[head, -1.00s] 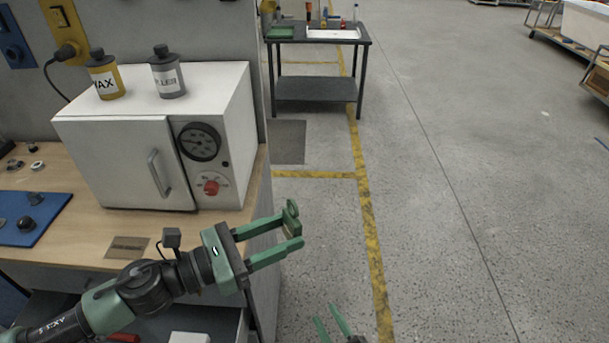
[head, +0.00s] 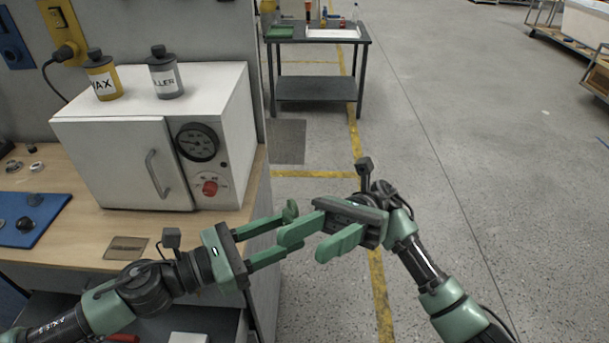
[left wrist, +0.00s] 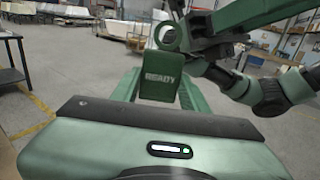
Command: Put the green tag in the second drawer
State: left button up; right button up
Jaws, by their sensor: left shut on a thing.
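My left gripper (head: 281,238) is shut on the green tag (left wrist: 165,78), which reads "READY" and has a round hole at its top. In the head view only a small green part of the tag (head: 291,211) shows at the left fingertips. My right gripper (head: 305,247) is open, with its fingers apart and pointing left, close to the left fingertips and overlapping them in the picture. I cannot tell whether it touches the tag. Below the bench top, a grey drawer (head: 222,322) stands pulled out at the bottom edge, mostly hidden by my left arm. Which drawer it is cannot be told.
The wooden bench (head: 85,225) holds a white oven (head: 120,150) with a yellow bottle (head: 104,80) and a grey bottle (head: 167,77) on top. A blue mat (head: 50,205) lies at left. A dark table (head: 318,40) stands far back.

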jog(key=s+a+n+t+h, duration=0.3)
jog(key=a+n+t+h, duration=0.1)
jog(key=n+h, duration=0.1)
jog(key=n+t+h, duration=0.8)
jog(key=n+t, duration=0.3)
jog(key=t, duration=0.6)
send_near(286, 215)
pick_arm(q)
jog(key=shift+s+a, duration=0.1)
jog(key=shift+a, duration=0.1)
pick_arm(e)
jog(key=x, duration=0.9)
jog(key=shift+w+a+f, duration=0.1)
jog(key=shift+w+f, duration=0.05)
jog(key=shift+f, duration=0.15)
grip_shut()
pick_arm(q)
jog(key=o, duration=1.5)
jog(key=shift+c, duration=0.2)
